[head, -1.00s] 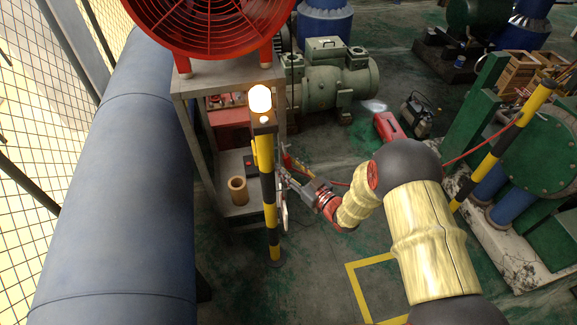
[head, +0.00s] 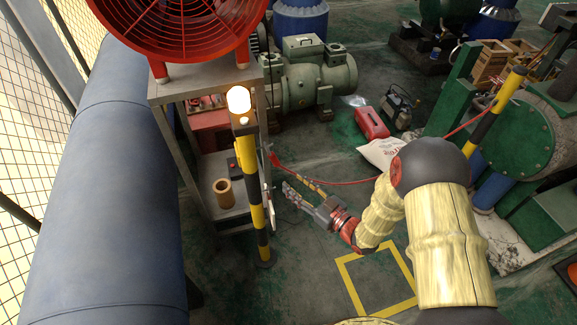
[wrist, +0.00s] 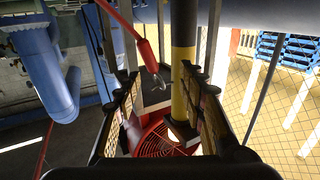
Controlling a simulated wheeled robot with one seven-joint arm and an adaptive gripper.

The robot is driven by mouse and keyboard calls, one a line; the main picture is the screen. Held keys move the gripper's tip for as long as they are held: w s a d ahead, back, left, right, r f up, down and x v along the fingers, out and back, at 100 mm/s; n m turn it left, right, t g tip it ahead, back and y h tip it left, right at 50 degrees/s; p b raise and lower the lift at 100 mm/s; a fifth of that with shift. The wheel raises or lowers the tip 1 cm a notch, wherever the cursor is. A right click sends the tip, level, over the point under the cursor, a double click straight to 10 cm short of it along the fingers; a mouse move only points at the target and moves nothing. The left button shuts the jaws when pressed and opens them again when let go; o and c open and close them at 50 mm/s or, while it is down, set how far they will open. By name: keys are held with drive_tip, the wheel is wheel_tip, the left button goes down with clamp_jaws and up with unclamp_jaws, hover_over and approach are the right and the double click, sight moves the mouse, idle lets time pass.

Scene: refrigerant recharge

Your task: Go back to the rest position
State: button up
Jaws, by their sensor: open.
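My gripper (head: 291,192) is open and empty in the head view, at the end of my yellow-sleeved arm. It is in the air to the right of the yellow-and-black post (head: 256,190), apart from it. In the wrist view the two open fingers (wrist: 160,95) stand left and right with nothing between them. Beyond them show the post (wrist: 183,75) and a red hose with a metal hook-like end (wrist: 150,60). The red hose also runs behind my gripper in the head view (head: 325,182).
A metal shelf (head: 195,165) with a red fan (head: 180,25) on top stands left of the post, beside a large blue pipe (head: 110,200). A green motor (head: 310,80) is behind. A white sack (head: 380,152) lies on the floor. A yellow floor square (head: 350,280) is clear.

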drive_tip(key=shift+s+f, duration=0.1)
drive_tip(key=s+d+f+m+g+h, duration=0.1)
drive_tip(key=d+f+g+h, duration=0.15)
drive_tip(key=f, duration=0.45)
drive_tip(key=s+d+f+m+g+h, duration=0.1)
drive_tip(key=d+f+h, duration=0.3)
drive_tip(key=f, duration=0.3)
drive_tip(key=s+d+r+m+g+h, duration=0.25)
drive_tip(key=s+d+g+h, duration=0.2)
drive_tip(key=d, duration=0.65)
drive_tip(key=s+d+r+m+g+h+p, duration=0.1)
drive_tip(key=s+r+m+g, duration=0.1)
drive_tip(key=s+r, duration=0.65)
drive_tip(key=s+d+r+m+g+h, duration=0.15)
drive_tip(key=s+r, duration=0.35)
drive_tip(key=r, duration=0.7)
drive_tip(key=s+a+r+t, duration=0.2)
drive_tip(key=s+r, duration=0.1)
drive_tip(key=r, duration=0.6)
drive_tip(key=s+a+r+t+y+p, duration=0.1)
drive_tip(key=s+a+r+t, duration=0.1)
drive_tip(key=r, duration=0.7)
drive_tip(key=shift+s+a+m, duration=0.3)
drive_tip(key=shift+s+a, duration=0.35)
drive_tip(key=shift+s, duration=0.35)
